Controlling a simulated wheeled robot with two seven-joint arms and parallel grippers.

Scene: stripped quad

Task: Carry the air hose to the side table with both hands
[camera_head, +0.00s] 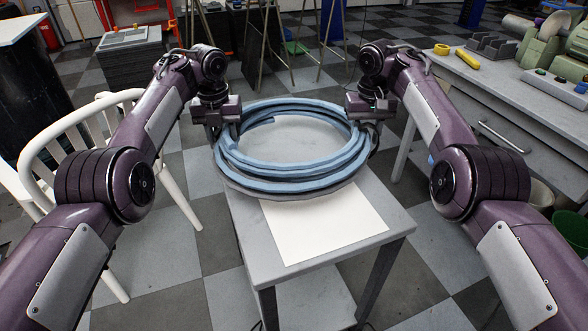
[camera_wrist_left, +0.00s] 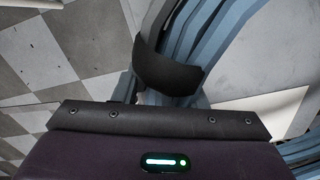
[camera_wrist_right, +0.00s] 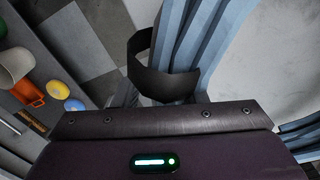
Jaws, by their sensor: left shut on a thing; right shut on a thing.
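The air hose (camera_head: 290,185) is a coiled bundle of blue loops over a small grey table (camera_head: 248,228). I cannot tell whether the coil touches the tabletop or is held just above it. My left gripper (camera_head: 222,122) is shut on the coil's left side. My right gripper (camera_head: 360,120) is shut on its right side. In the left wrist view the blue hose (camera_wrist_left: 215,40) passes by a dark curved finger. In the right wrist view the hose (camera_wrist_right: 205,35) runs the same way past a dark finger. The fingertips are partly hidden.
A white sheet (camera_head: 320,222) lies on the grey table's near part. A white chair (camera_head: 85,130) stands to the left. A grey workbench (camera_head: 470,85) with a yellow tool (camera_head: 467,59) and green machines is at the right. Checkered floor is open around the table.

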